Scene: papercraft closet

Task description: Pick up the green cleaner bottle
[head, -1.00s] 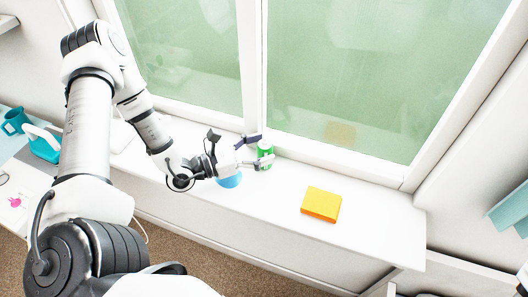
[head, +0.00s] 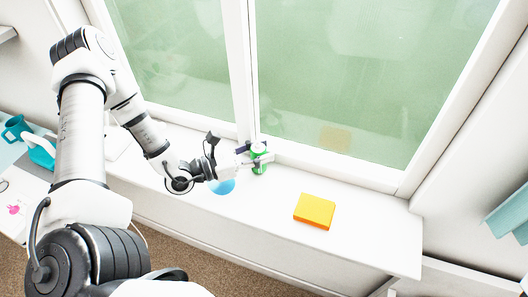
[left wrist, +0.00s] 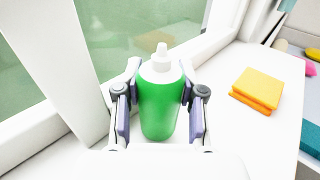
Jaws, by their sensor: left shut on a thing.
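The green cleaner bottle (head: 259,167) has a white cap and stands upright on the white windowsill, close to the window frame. In the left wrist view the bottle (left wrist: 160,105) fills the space between the two fingers. My left gripper (head: 256,158) is shut on it, with a purple-padded finger on each side; the left wrist view also shows this gripper (left wrist: 160,118). My right gripper is not in view.
A yellow-orange sponge-like block (head: 314,210) lies on the sill (head: 370,235) to the right. A blue round thing (head: 221,186) sits beside my gripper, partly hidden. A teal watering can (head: 42,152) stands at the far left. The window frame (head: 245,80) is close behind the bottle.

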